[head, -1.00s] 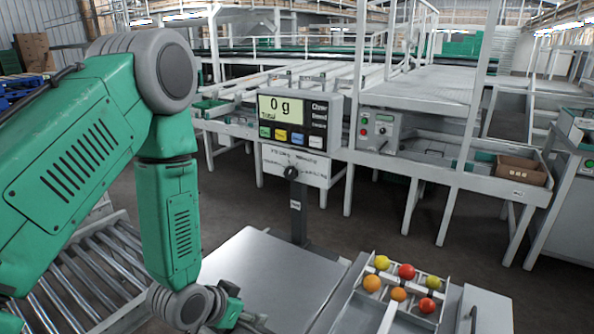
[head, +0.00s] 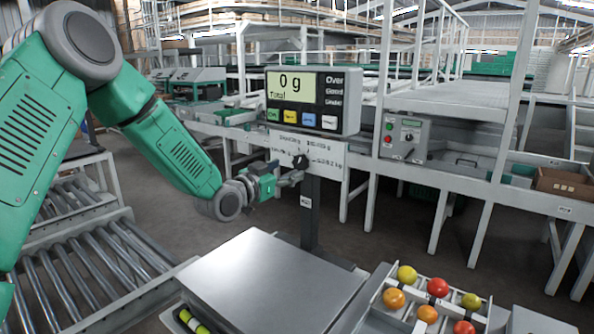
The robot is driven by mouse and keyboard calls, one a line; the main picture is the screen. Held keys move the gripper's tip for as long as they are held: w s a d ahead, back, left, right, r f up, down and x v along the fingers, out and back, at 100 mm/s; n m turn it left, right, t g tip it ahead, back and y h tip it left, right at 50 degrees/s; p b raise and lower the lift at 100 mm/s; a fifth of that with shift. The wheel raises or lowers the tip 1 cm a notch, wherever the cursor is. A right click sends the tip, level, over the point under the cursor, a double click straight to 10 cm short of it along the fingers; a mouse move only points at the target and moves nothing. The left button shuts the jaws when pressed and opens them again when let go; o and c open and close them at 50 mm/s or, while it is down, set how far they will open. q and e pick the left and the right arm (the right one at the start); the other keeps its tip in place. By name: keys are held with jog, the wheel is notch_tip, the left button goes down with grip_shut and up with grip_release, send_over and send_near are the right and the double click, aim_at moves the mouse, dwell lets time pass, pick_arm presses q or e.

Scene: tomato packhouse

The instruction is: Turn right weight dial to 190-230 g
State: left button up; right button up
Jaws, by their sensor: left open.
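The weight dial (head: 300,162) is a small black knob on a white panel (head: 326,172) under the scale display. Printed gram and kilogram labels surround it, too small to read fully, and I cannot tell which mark it points at. My left gripper (head: 294,179) is open, just in front of and slightly below-left of the dial; I cannot tell whether it touches it. The display (head: 290,86) reads 0 g, Total. My right gripper is not in view.
The bare metal scale platform (head: 250,280) lies below. A divided tray (head: 377,308) with several red, orange and yellow tomatoes stands at right. A black post (head: 311,215) holds the display. A roller conveyor (head: 75,270) is at left. A grey control box (head: 405,137) stands behind.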

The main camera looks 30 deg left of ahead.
aim_at(298, 165)
pick_arm(q)
jog(key=shift+w+d, duration=0.2)
jog(key=shift+w, duration=0.9)
jog(key=shift+w+d, duration=0.2)
jog(key=shift+w, duration=0.9)
jog(key=shift+a, duration=0.1)
jog(key=shift+c, duration=0.4)
jog(key=c, duration=1)
jog(key=shift+c, duration=0.2)
